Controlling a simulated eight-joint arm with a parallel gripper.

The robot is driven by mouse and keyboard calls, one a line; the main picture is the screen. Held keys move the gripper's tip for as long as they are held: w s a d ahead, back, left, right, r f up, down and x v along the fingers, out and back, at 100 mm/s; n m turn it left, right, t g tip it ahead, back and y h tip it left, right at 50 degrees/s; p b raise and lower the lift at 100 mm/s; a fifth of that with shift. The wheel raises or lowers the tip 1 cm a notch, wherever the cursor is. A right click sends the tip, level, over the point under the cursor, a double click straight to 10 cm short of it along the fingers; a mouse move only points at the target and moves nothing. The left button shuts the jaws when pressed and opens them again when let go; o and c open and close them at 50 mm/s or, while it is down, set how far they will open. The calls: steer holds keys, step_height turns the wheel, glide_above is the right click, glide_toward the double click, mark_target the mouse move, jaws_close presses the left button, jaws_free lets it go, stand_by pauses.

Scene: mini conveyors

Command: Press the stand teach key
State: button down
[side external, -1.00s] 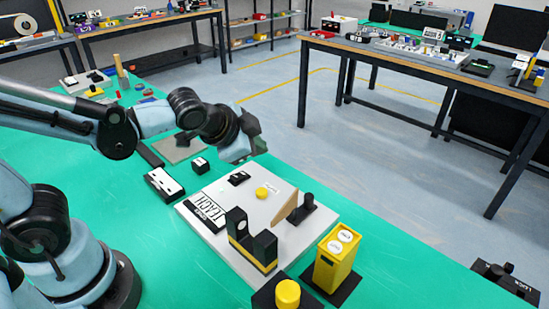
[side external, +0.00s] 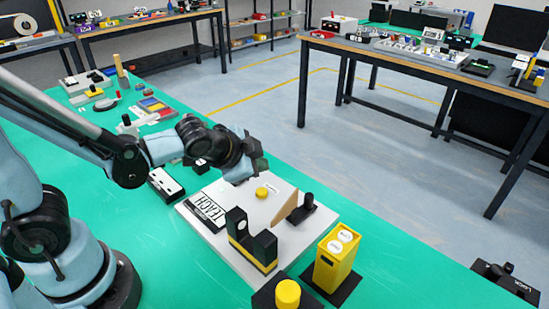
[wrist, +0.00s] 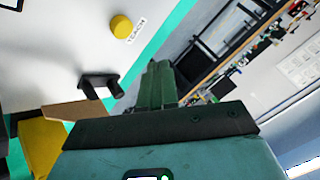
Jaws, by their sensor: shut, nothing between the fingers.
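The teach key is a round yellow button (side external: 262,193) on a white stand plate (side external: 220,246). In the wrist view the button (wrist: 121,26) has a small TEACH label (wrist: 137,28) beside it. A larger TEACH label (side external: 206,212) lies along the plate's left edge. My gripper (side external: 261,165) is above the far side of the plate, just up from the button in the side view and apart from it. In the wrist view its dark green fingers (wrist: 158,82) are together and empty, to the right of and below the button.
A black and yellow bracket (side external: 252,243), a tan wedge (side external: 285,206) and a black post (side external: 308,203) stand on the plate. A yellow box (side external: 336,262) with white round tops and a yellow knob (side external: 288,294) are in front.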

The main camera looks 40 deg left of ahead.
mark_target(259, 194)
steer(key=shift+f, duration=2.05)
steer(key=shift+f, duration=0.15)
stand_by(0.6)
steer(key=shift+f, duration=0.3)
steer(key=shift+r, duration=0.2)
steer(key=shift+r, duration=0.25)
stand_by(0.5)
steer(key=shift+r, duration=2.5)
